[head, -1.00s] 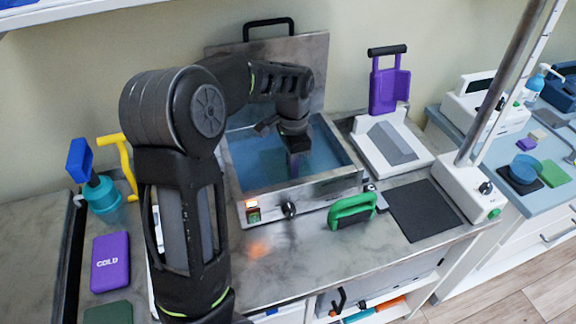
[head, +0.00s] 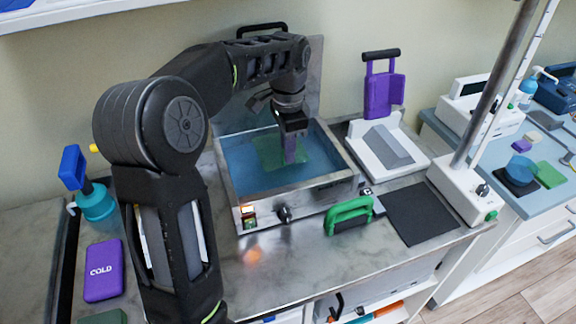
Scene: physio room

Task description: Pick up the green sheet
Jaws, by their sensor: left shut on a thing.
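The green sheet (head: 267,152) shows in the head view inside the water-filled steel bath (head: 237,205), toward its middle. It looks flat and greenish in the blue water. My left gripper (head: 291,157) points down into the bath at the sheet's right part, its fingers shut on the sheet. The fingers hide part of the sheet, and whether it is clear of the bath's floor I cannot tell. My right gripper is not in view.
The bath's raised lid stands behind it. A green-handled tool (head: 349,214) and a dark mat (head: 419,213) lie in front and right. A purple-backed white device (head: 383,95) stands right of the bath. A purple cold pack (head: 103,270) lies at left.

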